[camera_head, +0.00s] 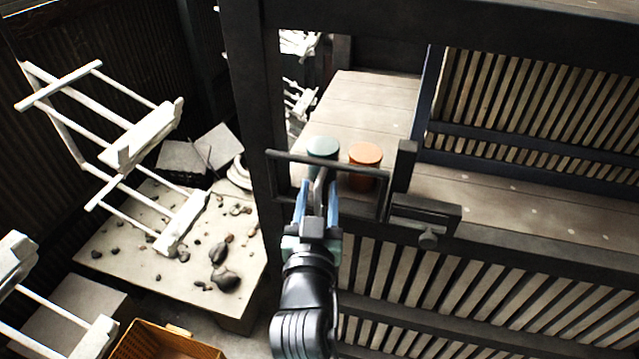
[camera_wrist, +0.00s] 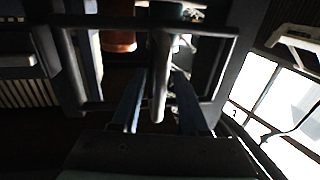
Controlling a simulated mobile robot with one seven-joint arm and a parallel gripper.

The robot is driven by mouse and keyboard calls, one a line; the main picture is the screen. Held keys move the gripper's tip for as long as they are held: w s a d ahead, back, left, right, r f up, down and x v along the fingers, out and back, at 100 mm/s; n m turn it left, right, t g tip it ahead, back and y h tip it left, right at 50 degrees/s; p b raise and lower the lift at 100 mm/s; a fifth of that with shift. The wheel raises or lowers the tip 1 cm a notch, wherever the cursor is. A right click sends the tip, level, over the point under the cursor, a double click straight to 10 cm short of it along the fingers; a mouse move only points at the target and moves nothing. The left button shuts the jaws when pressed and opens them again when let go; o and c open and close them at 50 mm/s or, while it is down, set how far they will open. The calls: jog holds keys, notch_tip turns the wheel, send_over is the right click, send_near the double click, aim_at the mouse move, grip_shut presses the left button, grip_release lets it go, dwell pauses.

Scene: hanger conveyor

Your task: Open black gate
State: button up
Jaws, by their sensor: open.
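The black gate (camera_head: 325,162) is a small dark bar frame across the opening between a thick black post on the left and a shorter upright on the right. It looks closed across the opening. In the wrist view, its frame (camera_wrist: 205,30) spans the middle, with an upright bar (camera_wrist: 160,75) at its centre. My gripper (camera_head: 318,195) is in front of the gate. Its two blue fingers also show in the wrist view (camera_wrist: 158,100), open, one on each side of the upright bar. I cannot tell whether either finger touches the bar.
A teal cup (camera_head: 322,148) and an orange cup (camera_head: 364,160) stand on the wooden surface behind the gate. A dark block with a knob (camera_head: 425,218) sits right of the gate. White hanging racks (camera_head: 140,135) and a stone-strewn slab (camera_head: 165,235) are at left. An orange crate (camera_head: 165,343) is below.

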jog(key=shift+w, duration=0.65)
grip_shut()
